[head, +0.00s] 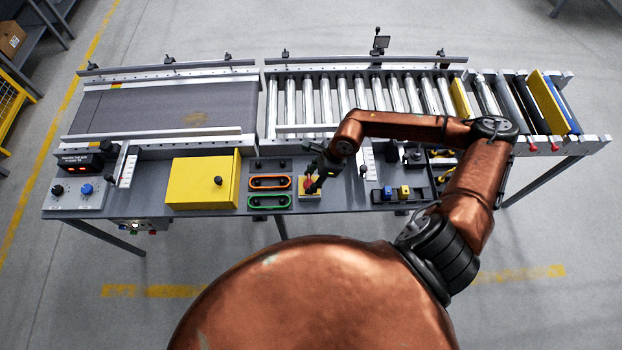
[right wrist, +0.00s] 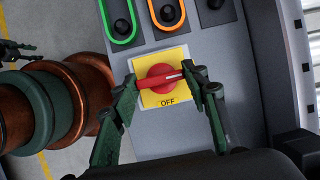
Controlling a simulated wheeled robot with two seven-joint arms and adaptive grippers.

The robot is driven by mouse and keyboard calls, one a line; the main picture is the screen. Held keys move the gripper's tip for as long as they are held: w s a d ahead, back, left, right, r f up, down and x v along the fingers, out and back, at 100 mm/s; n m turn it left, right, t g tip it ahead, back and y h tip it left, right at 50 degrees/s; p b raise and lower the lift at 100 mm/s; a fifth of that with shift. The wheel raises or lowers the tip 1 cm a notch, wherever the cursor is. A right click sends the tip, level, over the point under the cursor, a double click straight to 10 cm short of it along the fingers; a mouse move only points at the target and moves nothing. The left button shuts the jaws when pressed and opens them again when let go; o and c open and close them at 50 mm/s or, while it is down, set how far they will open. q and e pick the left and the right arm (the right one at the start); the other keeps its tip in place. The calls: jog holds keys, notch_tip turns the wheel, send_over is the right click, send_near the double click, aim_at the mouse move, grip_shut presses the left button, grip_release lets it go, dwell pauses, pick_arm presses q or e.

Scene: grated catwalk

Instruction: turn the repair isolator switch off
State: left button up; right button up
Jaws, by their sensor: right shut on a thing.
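The repair isolator switch is a red rotary handle (right wrist: 160,78) on a square yellow plate (right wrist: 152,101), with the word OFF printed at the plate's lower edge in the right wrist view. The handle's bar lies nearly level across the plate in that view. In the head view the yellow plate (head: 312,193) is on the front panel, partly covered by my right gripper (head: 315,181). My right gripper (right wrist: 165,84) is shut on the red handle, one finger at each end of the bar. Dark green parts, apparently my left gripper (right wrist: 14,50), show at the right wrist view's left edge.
An orange-rimmed control (head: 270,183) and a green-rimmed control (head: 268,202) sit just left of the switch. A yellow box (head: 200,182) stands further left. Blue and yellow blocks sit on a black tray (head: 416,195) to the right. The roller conveyor (head: 325,97) runs behind.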

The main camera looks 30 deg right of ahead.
pick_arm(q)
jog(key=shift+w+f, duration=0.1)
